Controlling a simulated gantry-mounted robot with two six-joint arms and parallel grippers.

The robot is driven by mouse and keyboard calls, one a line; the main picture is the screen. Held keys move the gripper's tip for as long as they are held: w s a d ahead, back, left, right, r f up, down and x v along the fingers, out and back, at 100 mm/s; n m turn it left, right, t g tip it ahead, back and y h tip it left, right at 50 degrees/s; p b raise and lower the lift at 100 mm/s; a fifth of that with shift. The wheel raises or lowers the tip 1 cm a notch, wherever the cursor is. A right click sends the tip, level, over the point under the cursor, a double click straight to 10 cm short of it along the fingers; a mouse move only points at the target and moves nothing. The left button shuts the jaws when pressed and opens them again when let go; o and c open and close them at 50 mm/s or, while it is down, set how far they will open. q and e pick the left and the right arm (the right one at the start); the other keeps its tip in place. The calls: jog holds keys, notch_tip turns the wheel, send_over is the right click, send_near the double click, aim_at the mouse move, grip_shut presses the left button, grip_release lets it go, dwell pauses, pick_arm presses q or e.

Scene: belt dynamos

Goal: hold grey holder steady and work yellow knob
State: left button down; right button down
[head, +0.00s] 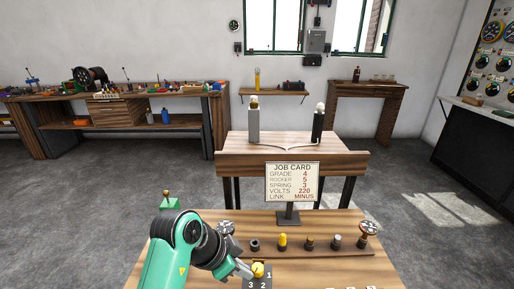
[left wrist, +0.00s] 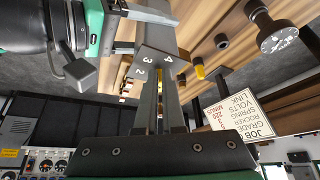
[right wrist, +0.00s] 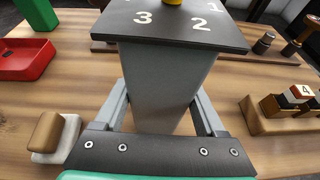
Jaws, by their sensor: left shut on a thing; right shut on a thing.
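The grey holder (right wrist: 165,90) is a tall block with a dark top plate bearing white numbers; the top also shows at the head view's bottom edge (head: 264,284) and in the left wrist view (left wrist: 160,63). My right gripper (right wrist: 162,100) is shut on the holder's body, a finger on each side. The yellow knob (head: 258,269) sits on the holder's top, and its lower part shows in the right wrist view (right wrist: 173,2). My left gripper (head: 254,272) is shut on the knob, its fingers partly hiding it. The right gripper is not visible in the head view.
A job card (head: 292,182) stands behind a row of small parts, including a yellow piece (head: 283,241). In the right wrist view, a red tray (right wrist: 28,62), a tan-topped block (right wrist: 62,132) and a wooden rack (right wrist: 285,115) stand around the holder.

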pick_arm(q)
jog(key=shift+a, duration=0.2)
pick_arm(e)
jog(key=shift+f, duration=0.15)
dwell(0.4)
pick_arm(q)
notch_tip(320, 180, up, 6)
dwell(0.4)
jog(key=shift+a, duration=0.1)
jog(key=shift+s+f, duration=0.15)
jog(key=shift+f, duration=1.35)
jog(key=shift+s+f, duration=0.1)
jog(key=shift+f, duration=1.4)
jog(key=shift+w+d, duration=0.2)
jog(key=shift+d, duration=0.2)
jog(key=shift+w+d, duration=0.1)
jog(key=shift+w, duration=0.1)
pick_arm(e)
jog(key=shift+a, duration=0.15)
